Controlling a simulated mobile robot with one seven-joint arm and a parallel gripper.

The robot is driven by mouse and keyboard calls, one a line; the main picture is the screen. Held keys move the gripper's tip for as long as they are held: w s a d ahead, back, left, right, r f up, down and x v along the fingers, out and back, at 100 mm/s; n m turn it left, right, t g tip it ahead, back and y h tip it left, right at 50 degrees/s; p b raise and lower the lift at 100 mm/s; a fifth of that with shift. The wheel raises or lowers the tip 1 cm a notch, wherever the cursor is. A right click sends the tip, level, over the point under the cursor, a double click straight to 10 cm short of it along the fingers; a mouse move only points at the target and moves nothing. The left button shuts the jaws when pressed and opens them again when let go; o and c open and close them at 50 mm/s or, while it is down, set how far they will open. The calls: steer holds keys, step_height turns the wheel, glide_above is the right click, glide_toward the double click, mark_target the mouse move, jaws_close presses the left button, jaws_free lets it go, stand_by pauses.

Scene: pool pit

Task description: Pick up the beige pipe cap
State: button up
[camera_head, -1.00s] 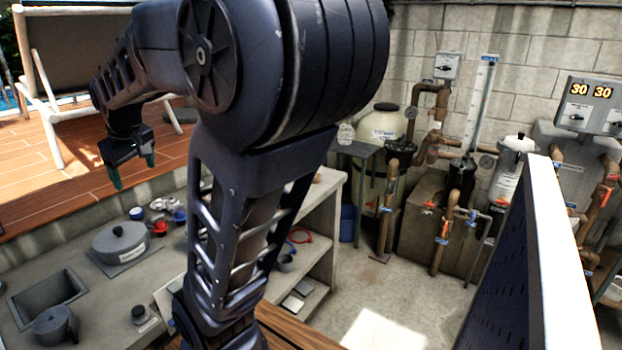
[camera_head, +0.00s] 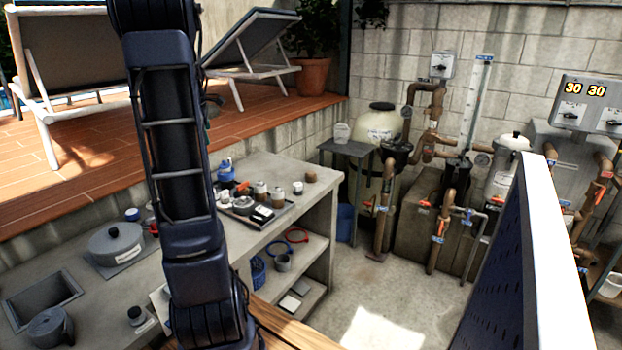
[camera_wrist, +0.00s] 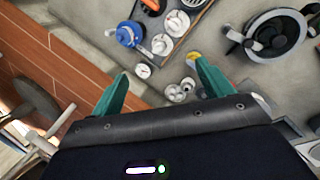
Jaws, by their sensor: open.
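I cannot single out the beige pipe cap for certain. In the head view, a small pale piece (camera_head: 297,187) and a brown cylinder (camera_head: 311,176) sit on the counter by the tray. In the wrist view, a small whitish round piece (camera_wrist: 143,70) lies just off the tray, between my fingertips in the picture. My gripper (camera_wrist: 160,72) is open with its green fingers apart and nothing between them, above the counter. In the head view my arm hides most of it.
The tray (camera_head: 262,222) holds several jars and small parts; a blue canister (camera_head: 225,171) stands by it. A grey lidded pot (camera_head: 117,243), a sink (camera_head: 42,297) and a raised wooden deck (camera_head: 90,165) are at left. A perforated panel (camera_head: 500,270) stands at right.

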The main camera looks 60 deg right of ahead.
steer(key=s+d+f+n, duration=0.1)
steer(key=d+f, duration=0.1)
steer(key=d, duration=0.4)
steer(key=d+f+n, duration=0.1)
steer(key=d+f, duration=0.2)
steer(key=d, duration=0.4)
steer(key=n+g, duration=0.2)
steer(key=n, duration=0.3)
glide_toward(310, 172)
steer(key=x, duration=1.1)
steer(key=shift+a+f, duration=0.1)
steer(key=shift+f, duration=0.1)
steer(key=c, duration=1.1)
steer(key=shift+o, duration=0.2)
steer(key=shift+r, duration=0.1)
